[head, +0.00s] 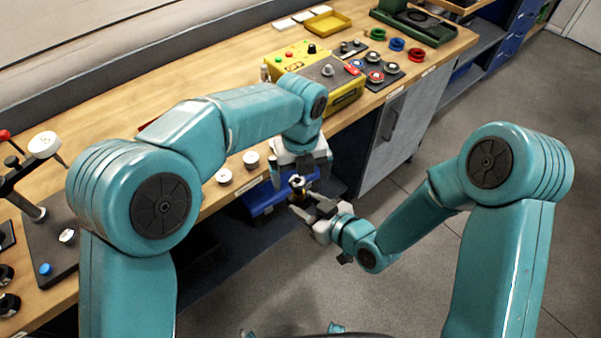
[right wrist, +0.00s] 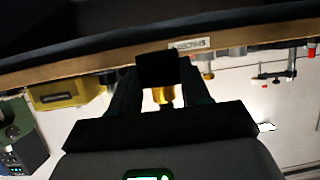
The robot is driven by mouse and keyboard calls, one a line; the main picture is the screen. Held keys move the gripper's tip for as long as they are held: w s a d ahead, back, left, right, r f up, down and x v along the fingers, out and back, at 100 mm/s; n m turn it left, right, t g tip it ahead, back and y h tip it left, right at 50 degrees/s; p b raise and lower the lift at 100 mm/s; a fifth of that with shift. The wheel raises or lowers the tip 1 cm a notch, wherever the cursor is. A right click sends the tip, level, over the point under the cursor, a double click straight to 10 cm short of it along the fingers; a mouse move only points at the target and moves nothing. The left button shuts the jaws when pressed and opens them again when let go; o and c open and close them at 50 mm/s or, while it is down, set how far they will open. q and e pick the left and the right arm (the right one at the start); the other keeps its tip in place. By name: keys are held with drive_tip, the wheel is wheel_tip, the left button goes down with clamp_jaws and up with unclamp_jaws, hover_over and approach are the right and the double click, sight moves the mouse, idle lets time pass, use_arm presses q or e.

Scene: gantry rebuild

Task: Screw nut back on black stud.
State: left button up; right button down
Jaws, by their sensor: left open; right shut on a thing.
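My right gripper (head: 310,209) is shut on a small black-and-brass part (head: 298,187), held up in front of the bench edge. In the right wrist view a dark block and a brass-yellow piece (right wrist: 164,96) show between the fingers; I cannot tell which is stud and which is nut. The part's top looks dark with a pale spot. My left gripper (head: 300,168) is open and points down just above the part. Its fingertips are close to the part's top; I cannot tell whether they touch it.
The wooden bench (head: 130,95) runs behind both grippers. On it stand a yellow control box (head: 345,98), a dark panel with round knobs (head: 378,74), coloured rings (head: 396,44) and white-topped pieces (head: 251,158). A blue bin (head: 262,200) sits below the edge. The floor at right is clear.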

use_arm(q)
drive_tip(key=n, duration=0.6)
drive_tip(key=shift+n, duration=0.4)
drive_tip(key=n, duration=1)
drive_tip(key=shift+n+g, duration=0.3)
drive_tip(key=shift+n, duration=0.1)
drive_tip(key=n, duration=0.6)
drive_tip(key=shift+c, duration=0.3)
